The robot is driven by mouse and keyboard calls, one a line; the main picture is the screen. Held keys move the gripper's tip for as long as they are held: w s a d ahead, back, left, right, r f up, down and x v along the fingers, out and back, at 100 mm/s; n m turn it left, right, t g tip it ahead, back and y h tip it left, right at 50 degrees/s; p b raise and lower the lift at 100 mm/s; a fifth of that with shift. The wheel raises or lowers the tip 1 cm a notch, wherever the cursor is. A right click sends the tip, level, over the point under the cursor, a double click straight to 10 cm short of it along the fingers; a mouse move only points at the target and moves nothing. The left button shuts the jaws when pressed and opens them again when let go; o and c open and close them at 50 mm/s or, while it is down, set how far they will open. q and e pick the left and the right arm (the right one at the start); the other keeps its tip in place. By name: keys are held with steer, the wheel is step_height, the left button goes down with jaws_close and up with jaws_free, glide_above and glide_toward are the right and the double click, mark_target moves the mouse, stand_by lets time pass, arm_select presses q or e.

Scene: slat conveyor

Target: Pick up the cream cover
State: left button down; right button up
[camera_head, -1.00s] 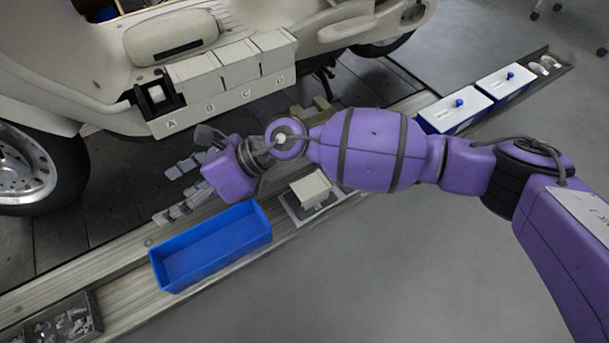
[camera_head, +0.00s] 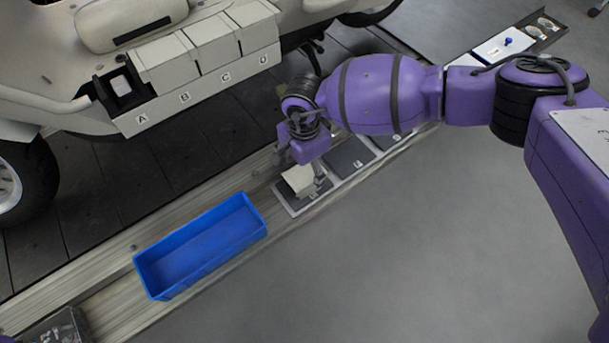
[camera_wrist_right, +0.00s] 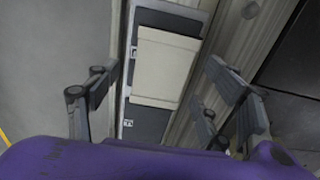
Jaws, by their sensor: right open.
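The cream cover (camera_head: 296,183) is a pale block lying on a dark grey plate (camera_head: 291,208) on the slat conveyor. My right gripper (camera_head: 303,168) is directly above it and hides part of it. In the right wrist view the cream cover (camera_wrist_right: 166,66) shows as a pale rectangle on the grey plate, and the open fingers of my right gripper (camera_wrist_right: 158,88) stand on either side with gaps. I cannot tell whether the fingertips are down at its height. My left gripper is not in view.
A blue bin (camera_head: 216,260) stands on the conveyor left of the cover. Dark plates (camera_head: 349,159) lie to its right. A cream scooter body with lettered boxes (camera_head: 205,85) is behind. Grey floor in front is clear.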

mark_target(304, 173)
step_height(304, 173, down, 4)
steer(key=shift+w+r+b, duration=0.15)
steer(key=shift+b, duration=0.4)
steer(key=shift+r, duration=0.1)
steer(key=c, duration=1.2)
steer(key=shift+c, duration=0.2)
